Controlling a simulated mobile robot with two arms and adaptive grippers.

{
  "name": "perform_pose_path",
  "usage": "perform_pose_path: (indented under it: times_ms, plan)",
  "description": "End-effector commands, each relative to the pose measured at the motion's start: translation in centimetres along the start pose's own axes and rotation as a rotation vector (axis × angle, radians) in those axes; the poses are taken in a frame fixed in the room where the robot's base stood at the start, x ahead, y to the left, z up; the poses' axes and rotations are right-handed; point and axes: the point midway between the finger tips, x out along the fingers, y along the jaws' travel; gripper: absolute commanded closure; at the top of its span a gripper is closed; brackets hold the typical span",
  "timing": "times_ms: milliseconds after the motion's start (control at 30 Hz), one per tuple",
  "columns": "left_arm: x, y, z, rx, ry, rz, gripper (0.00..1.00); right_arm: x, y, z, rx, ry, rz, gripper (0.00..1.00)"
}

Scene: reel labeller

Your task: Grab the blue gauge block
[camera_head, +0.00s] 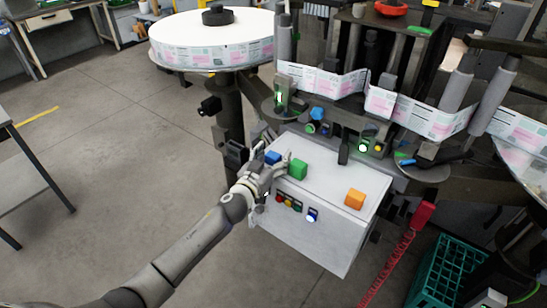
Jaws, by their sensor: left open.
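The blue gauge block (272,157) lies near the left back edge of the white control box's top (325,180). My left gripper (275,170) is open at the left edge of the box, with its fingers close to the blue block and the green block (298,169). The fingers hide part of the blue block's lower side. I cannot tell whether they touch it. An orange block (354,198) lies apart at the right of the box top. My right gripper is not clearly in view.
The labeller's rollers and label web (322,82) stand behind the box. A large white reel (212,38) is at the back left. A green crate (446,272) and a red coiled cord (400,250) are at the right. The middle of the box top is clear.

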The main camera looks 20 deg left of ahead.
Motion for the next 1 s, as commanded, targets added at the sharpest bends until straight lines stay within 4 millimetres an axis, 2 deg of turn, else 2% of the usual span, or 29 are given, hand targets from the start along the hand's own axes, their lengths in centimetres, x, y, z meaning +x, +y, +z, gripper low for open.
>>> perform_pose_path:
  times_ms: [333,733,1000]
  plan:
    - [0.57,0.05,0.01,-0.002,0.0,0.001,0.32,-0.01,-0.39,-0.09,0.001,0.001,-0.005,1.0]
    - [0.54,0.02,0.02,-0.001,0.0,0.001,0.84,-0.01,-0.46,-0.19,0.0,0.003,-0.005,1.0]
    - [0.54,0.01,-0.07,-0.001,0.0,0.0,0.85,-0.02,-0.42,-0.25,0.0,0.004,-0.005,1.0]
